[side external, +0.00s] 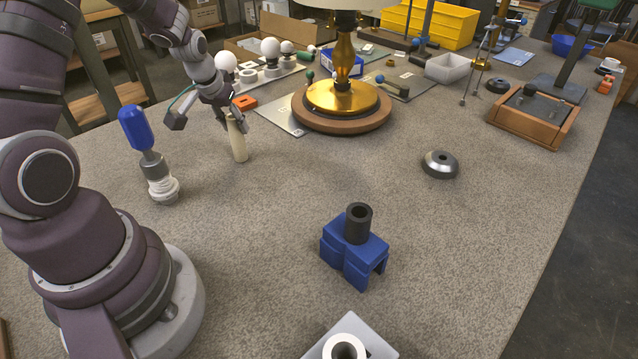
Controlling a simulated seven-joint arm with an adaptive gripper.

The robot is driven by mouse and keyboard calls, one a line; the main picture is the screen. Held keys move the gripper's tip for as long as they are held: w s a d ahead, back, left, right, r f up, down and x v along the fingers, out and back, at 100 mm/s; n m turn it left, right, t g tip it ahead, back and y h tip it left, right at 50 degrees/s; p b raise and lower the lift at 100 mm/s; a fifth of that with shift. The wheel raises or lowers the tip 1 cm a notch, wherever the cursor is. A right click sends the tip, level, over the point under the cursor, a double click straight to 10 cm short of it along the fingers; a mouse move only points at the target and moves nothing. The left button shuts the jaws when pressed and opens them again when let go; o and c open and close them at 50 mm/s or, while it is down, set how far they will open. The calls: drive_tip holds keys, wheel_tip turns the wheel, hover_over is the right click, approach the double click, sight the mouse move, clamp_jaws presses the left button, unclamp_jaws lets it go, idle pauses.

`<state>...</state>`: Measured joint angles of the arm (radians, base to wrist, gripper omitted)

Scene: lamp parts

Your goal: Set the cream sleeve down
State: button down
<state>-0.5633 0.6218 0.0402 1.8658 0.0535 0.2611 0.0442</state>
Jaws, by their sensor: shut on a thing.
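The cream sleeve (238,142) is a slim, pale, upright cylinder at the left of the table, in the side external view. My gripper (229,115) is shut on its upper end from above and behind. The sleeve leans slightly, and its lower end is at or very near the table top; I cannot tell whether it touches. The gripper's fingers hide part of the sleeve's top.
A blue-handled tool (148,155) stands left of the sleeve. A brass lamp on a round wooden base (342,118) stands behind right. A blue block (353,250) holding a black tube stands in front. The grey table (290,190) between them is clear.

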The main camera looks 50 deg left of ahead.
drive_tip(key=c, duration=0.9)
unclamp_jaws()
drive_tip(key=shift+f, duration=0.1)
drive_tip(key=v, duration=1.2)
drive_tip(key=s+d+r+m, duration=0.1)
drive_tip(key=s+d+m, duration=0.1)
drive_tip(key=d, duration=0.3)
drive_tip(key=s+d+r+m+t+h, duration=0.1)
drive_tip(key=s+d+m, duration=0.1)
drive_tip(key=d, duration=0.3)
drive_tip(key=s+d+r+m+h, duration=0.1)
drive_tip(key=s+d+m, duration=0.1)
drive_tip(key=d, duration=0.3)
drive_tip(key=shift+s+d+r+t, duration=0.15)
drive_tip(key=shift+s+d+r, duration=0.05)
drive_tip(key=shift+s, duration=0.2)
drive_tip(key=shift+s+d+r+t, duration=0.15)
drive_tip(key=shift+s+d, duration=0.05)
drive_tip(key=shift+s, duration=0.15)
